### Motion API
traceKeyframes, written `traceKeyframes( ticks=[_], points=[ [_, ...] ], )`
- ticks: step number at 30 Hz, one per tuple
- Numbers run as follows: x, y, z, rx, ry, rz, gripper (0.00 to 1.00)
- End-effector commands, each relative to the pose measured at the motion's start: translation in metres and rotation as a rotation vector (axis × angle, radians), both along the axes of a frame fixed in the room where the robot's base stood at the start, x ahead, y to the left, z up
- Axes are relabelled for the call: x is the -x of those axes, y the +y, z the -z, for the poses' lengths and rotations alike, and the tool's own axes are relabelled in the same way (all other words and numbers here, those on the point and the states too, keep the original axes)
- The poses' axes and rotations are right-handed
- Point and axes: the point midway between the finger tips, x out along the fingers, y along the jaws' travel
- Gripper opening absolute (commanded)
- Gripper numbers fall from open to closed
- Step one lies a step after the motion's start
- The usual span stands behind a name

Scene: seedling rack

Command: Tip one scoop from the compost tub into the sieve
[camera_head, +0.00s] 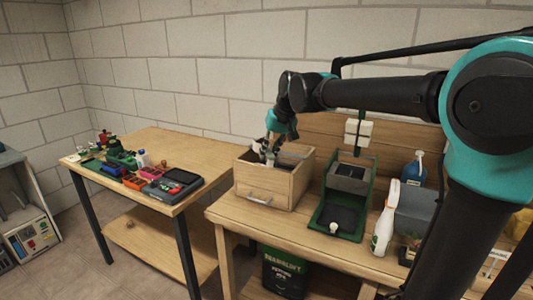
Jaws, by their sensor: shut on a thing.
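My gripper (266,147) points down at the wooden box (263,191), which has a handle on its front. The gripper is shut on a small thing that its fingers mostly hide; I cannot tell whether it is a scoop. Something dark and something pale show inside the box below the fingers. I cannot make out a sieve for certain. A grey open-topped box (351,178) stands at the back of a green tray (328,232) to the right. A dark green tub or bag (284,272) with pale lettering is under the bench; its contents are hidden.
A white spray bottle (385,220) and a blue bottle (413,168) stand on the bench's right side. The left table (150,150) holds several coloured items and a dark grey case (177,184). My arm spans the upper right and hides part of the bench.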

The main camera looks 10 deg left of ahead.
Motion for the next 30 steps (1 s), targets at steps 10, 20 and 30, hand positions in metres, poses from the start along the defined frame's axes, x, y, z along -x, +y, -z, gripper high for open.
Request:
traceKeyframes(
  ticks=[10,20,30],
  points=[
    [-0.005,-0.004,-0.011,-0.308,0.218,0.033,0.0],
    [-0.014,-0.01,-0.02,-0.65,0.447,0.113,0.0],
    [-0.019,-0.013,-0.026,-0.873,0.598,0.173,0.0]
  ],
)
